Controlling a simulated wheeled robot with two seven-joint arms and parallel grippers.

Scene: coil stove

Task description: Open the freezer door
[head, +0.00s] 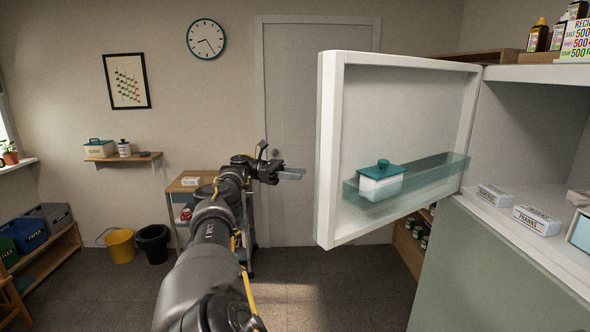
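The freezer door (400,115) stands wide open in the head view, swung out to the left from its hinge side at the cabinet (520,240). Its inner face shows, with a clear door shelf holding a white box with a teal lid (381,183). The open freezer compartment (540,135) is at the right. My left gripper (282,160) is left of the door's free edge, with a visible gap in the picture. Its fingers are apart and hold nothing that I see. The door's outer face and handle are hidden. My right gripper is out of view.
Small labelled boxes (537,220) lie on the compartment floor. Bottles (537,36) and a recipe sign stand on top of the cabinet. A small trolley (190,184) stands beyond my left arm, with yellow (121,246) and black bins to its left. Floor is clear below the door.

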